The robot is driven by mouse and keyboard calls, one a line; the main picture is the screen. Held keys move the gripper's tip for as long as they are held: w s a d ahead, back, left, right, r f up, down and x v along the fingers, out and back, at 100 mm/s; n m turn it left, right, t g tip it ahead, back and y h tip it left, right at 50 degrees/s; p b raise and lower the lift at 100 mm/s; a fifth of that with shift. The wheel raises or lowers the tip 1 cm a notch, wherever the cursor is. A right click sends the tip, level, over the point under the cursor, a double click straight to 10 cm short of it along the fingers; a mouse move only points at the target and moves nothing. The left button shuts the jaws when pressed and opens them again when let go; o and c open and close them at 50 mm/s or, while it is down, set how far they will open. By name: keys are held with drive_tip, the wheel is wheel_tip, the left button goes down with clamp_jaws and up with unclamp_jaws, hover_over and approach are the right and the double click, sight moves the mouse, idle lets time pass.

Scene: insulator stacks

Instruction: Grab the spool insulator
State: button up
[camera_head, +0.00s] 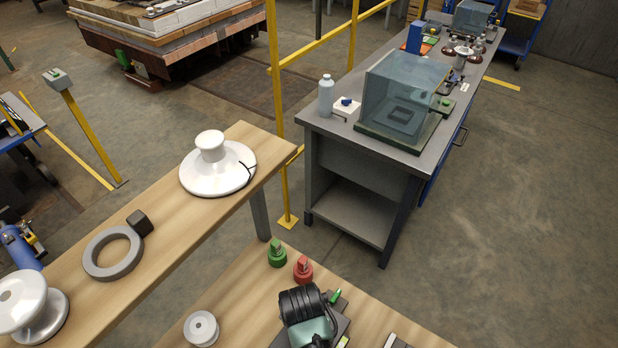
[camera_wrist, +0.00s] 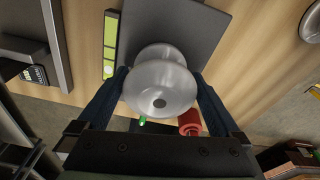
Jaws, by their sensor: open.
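A pale grey spool insulator (camera_wrist: 160,88) shows in the middle of the wrist view, seen end-on with a dark hole at its centre. It is over a dark grey plate (camera_wrist: 186,28). My gripper (camera_wrist: 160,75) is open, with one dark finger on each side of the spool. I cannot tell whether the fingers touch it. In the head view, this spool and my gripper's fingers cannot be made out. Another white spool (camera_head: 201,328) stands on the near wooden table, and a larger one (camera_head: 32,308) is on the left table.
A red fitting (camera_head: 303,270) and a green one (camera_head: 277,253) stand close by the plate. The left table also holds a grey ring (camera_head: 112,253), a dark block (camera_head: 139,223) and a white disc insulator (camera_head: 218,168). A grey bench (camera_head: 345,150) stands behind.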

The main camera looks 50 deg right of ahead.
drive_tip(key=c, duration=1.5)
drive_tip(key=shift+r, duration=0.1)
drive_tip(key=shift+r, duration=0.1)
